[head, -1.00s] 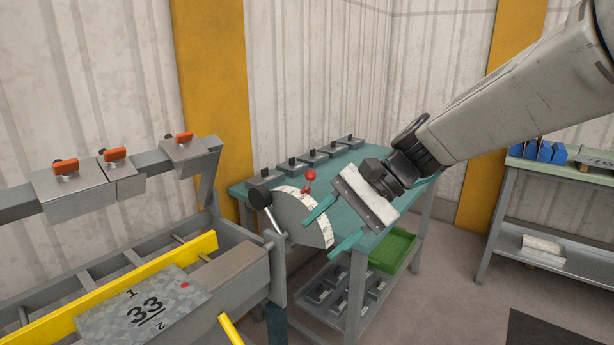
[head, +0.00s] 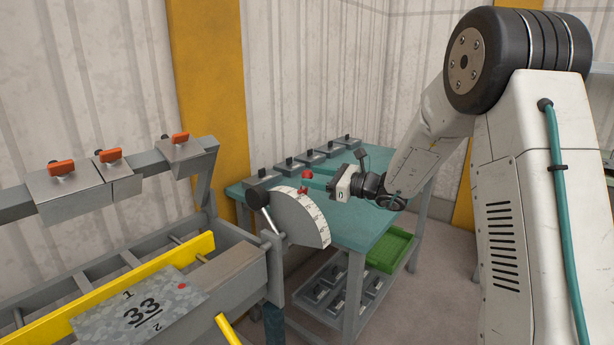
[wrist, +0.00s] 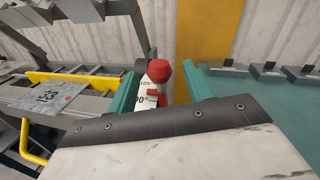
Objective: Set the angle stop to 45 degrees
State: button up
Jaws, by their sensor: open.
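The angle stop's dial (head: 302,218) is a pale quarter disc with a scale along its curved edge, at the bender's right end. Its red knob (head: 306,175) stands near the top of that edge. In the wrist view the round red knob (wrist: 160,70) stands above a red stop piece, with part of the scale (wrist: 143,101) beside it. My gripper (wrist: 159,80) is open, and its two teal fingers appear on either side of the knob without visible contact. In the head view my gripper (head: 328,181) is just right of the knob. The set angle cannot be read.
The bender carries a black-knobbed lever (head: 258,196) left of the dial, a yellow bar (head: 120,278) and a marked sheet (head: 160,305). The teal table (head: 360,225) behind holds several grey blocks. A green tray (head: 392,248) is below.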

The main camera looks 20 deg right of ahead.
aim_at(307, 175)
jog(key=shift+x, duration=1.5)
